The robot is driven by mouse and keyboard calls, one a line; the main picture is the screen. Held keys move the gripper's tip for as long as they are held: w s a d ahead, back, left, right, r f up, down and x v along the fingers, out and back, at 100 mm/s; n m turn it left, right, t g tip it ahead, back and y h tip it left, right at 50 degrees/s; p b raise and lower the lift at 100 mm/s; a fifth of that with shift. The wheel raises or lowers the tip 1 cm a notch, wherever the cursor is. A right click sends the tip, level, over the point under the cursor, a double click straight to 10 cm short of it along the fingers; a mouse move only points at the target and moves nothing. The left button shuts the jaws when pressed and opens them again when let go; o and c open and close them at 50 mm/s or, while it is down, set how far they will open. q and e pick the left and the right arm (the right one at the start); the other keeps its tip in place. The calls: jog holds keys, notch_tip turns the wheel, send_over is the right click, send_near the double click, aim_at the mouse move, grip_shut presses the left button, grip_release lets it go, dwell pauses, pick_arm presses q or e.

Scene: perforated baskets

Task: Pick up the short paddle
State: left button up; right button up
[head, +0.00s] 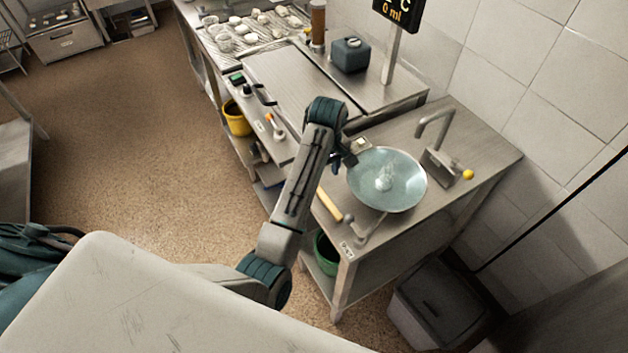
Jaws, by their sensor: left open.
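My left arm reaches over the sink table, and its gripper (347,160) hangs just left of the round basin. The gripper is small and partly hidden by my arm; it is open and no object shows between its fingers. A short tan stick-like piece (330,206) lies near the table's left edge, below the gripper in the picture and apart from it. It may be the short paddle, but my forearm covers its left part and I cannot tell. An orange-ended tool (274,124) lies at the front edge of the neighbouring counter. My right gripper is not in view.
A round pale-blue basin (408,194) fills the middle of the sink table, with a tap (433,122) behind it. A metal lever (367,232) stands at the front corner. A dark box (350,55) stands on the counter. A bin (437,305) stands at lower right. The floor left is clear.

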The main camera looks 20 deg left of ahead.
aim_at(325, 197)
pick_arm(q)
notch_tip(325, 197, down, 2)
jog(key=shift+f+b, duration=0.15)
jog(key=shift+b, duration=0.65)
notch_tip(325, 197, down, 3)
jog(key=shift+r+p, duration=0.2)
jog(key=shift+p, duration=0.3)
jog(key=shift+d+f+p, duration=0.1)
jog(key=shift+f+p, duration=0.4)
jog(key=shift+f, duration=0.05)
notch_tip(325, 197, down, 4)
jog(key=shift+d+r+p, duration=0.1)
jog(key=shift+r+p, duration=0.15)
jog(key=shift+p, duration=0.65)
jog(key=shift+f, duration=0.5)
grip_shut()
